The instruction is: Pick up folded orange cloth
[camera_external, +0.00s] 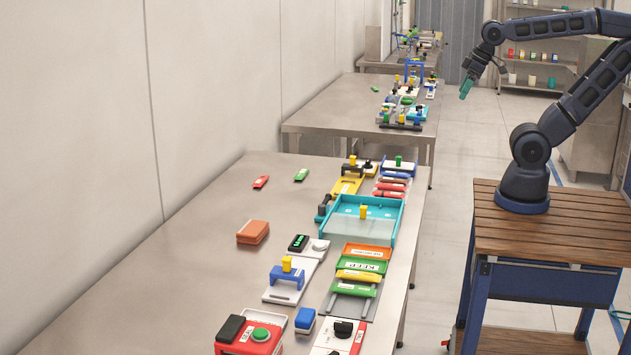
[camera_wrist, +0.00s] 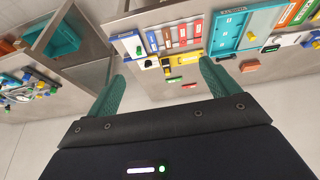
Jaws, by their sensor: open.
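The folded orange cloth (camera_external: 253,232) lies flat on the near metal table (camera_external: 190,260), left of the row of devices in the external view. My gripper (camera_external: 466,88) is high up at the right in the external view, beyond the table's right edge and far from the cloth. In the wrist view its two green fingers (camera_wrist: 160,88) are spread apart with nothing between them.
A teal tray (camera_external: 330,222), a blue-handled device (camera_external: 287,277) and a red box with a green button (camera_external: 250,335) stand right of and in front of the cloth. Red and green pieces (camera_external: 261,182) lie behind it. The table left of the cloth is clear.

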